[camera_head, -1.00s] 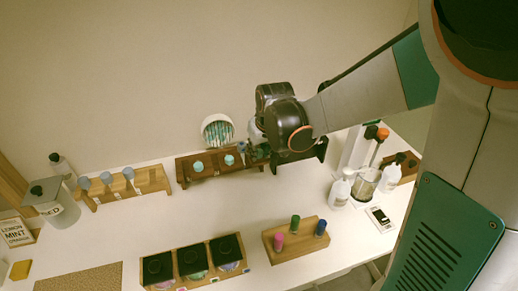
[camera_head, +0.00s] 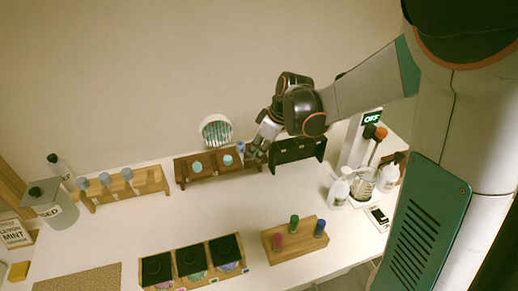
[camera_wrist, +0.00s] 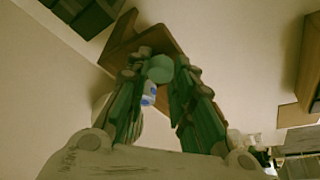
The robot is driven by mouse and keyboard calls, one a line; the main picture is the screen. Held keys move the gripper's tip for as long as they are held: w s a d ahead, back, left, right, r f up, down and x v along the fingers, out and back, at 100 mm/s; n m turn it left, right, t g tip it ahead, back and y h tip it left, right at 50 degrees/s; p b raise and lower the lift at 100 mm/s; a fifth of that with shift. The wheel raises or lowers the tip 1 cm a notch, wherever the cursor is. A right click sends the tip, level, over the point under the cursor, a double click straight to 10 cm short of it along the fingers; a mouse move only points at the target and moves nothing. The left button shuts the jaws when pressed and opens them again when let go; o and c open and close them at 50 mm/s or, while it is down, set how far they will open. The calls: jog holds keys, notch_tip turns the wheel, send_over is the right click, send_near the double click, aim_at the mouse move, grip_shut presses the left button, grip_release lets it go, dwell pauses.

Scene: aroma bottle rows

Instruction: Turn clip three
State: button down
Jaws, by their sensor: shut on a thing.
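A dark brown wooden rack (camera_head: 210,177) stands at the back of the table in the head view. Two round teal pieces (camera_head: 197,166) (camera_head: 228,160) sit on it. My gripper (camera_head: 254,155) is at the rack's right end, pointing down and tilted. In the wrist view, my gripper (camera_wrist: 160,78) is shut on a round teal piece (camera_wrist: 160,68), with a blue and white part (camera_wrist: 148,94) below it. The brown rack (camera_wrist: 125,38) shows behind the fingers. In the head view a small blue part (camera_head: 240,147) shows just left of the gripper, which mostly hides the held piece.
A black rack (camera_head: 298,149) is close on the right. A white cup of teal sticks (camera_head: 216,130) is behind. A wooden rack with grey-topped pieces (camera_head: 150,181) is left. A block with three coloured pegs (camera_head: 295,241) and dark-lidded boxes (camera_head: 190,262) are in front. The middle table is clear.

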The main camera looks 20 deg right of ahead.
dwell(0.3)
jog(key=c, duration=1.4)
grip_release()
jog(key=shift+o, duration=0.2)
jog(key=v, duration=1.2)
jog(key=shift+w, duration=0.1)
